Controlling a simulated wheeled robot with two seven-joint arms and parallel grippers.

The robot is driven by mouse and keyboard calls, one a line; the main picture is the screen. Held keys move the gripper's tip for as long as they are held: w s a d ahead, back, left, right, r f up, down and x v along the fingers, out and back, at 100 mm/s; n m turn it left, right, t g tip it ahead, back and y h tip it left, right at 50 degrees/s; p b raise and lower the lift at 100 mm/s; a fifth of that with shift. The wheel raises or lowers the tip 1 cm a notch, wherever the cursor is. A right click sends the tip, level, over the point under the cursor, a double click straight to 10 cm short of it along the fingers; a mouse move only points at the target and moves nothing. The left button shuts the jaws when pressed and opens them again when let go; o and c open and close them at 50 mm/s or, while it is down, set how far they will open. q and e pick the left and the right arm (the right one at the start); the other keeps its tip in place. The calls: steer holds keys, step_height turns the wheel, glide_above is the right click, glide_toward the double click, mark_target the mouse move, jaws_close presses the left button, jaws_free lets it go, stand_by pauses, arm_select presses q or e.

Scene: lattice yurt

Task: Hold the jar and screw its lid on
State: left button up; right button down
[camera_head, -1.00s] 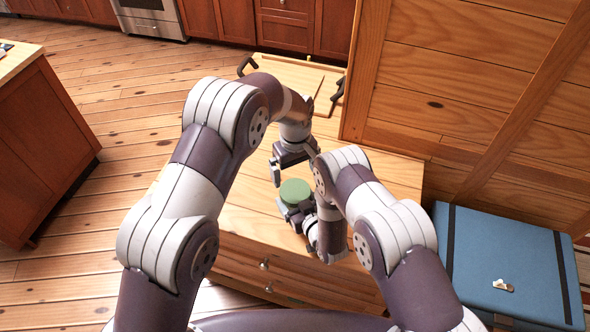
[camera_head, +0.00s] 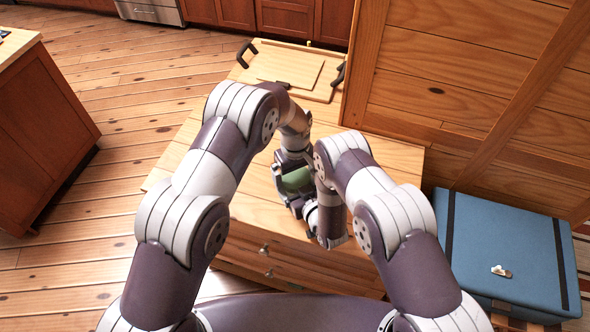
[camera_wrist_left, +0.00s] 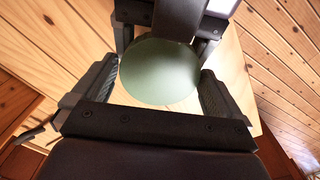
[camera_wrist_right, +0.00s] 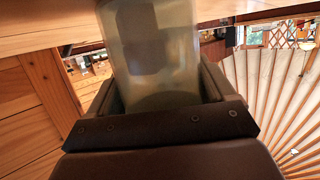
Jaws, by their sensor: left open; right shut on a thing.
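The round green lid (camera_head: 296,180) shows over the worktop in the head view, partly covered by my left gripper (camera_head: 290,182). In the left wrist view the lid (camera_wrist_left: 160,72) lies between the two open fingers, with gaps on both sides. My right gripper (camera_wrist_right: 157,88) is shut on the translucent jar (camera_wrist_right: 155,60), which fills the space between its fingers in the right wrist view. The jar's top is outside that view, so I cannot tell how the lid seats on it. The jar's body is hidden in the head view.
The wooden worktop (camera_head: 245,205) has free room to the left of my grippers. A wooden board or tray with dark handles (camera_head: 290,70) lies at its far end. A wooden wall panel (camera_head: 450,100) bounds the right side. A blue case (camera_head: 505,255) stands at the lower right.

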arm_select(q)
steer(key=c, duration=0.9)
steer(key=m, duration=0.3)
steer(key=o, duration=0.9)
steer(key=shift+r, duration=2.25)
steer(key=shift+r, duration=0.15)
step_height(320, 180, up, 3)
steer(key=n, duration=0.3)
steer(key=shift+r, duration=0.15)
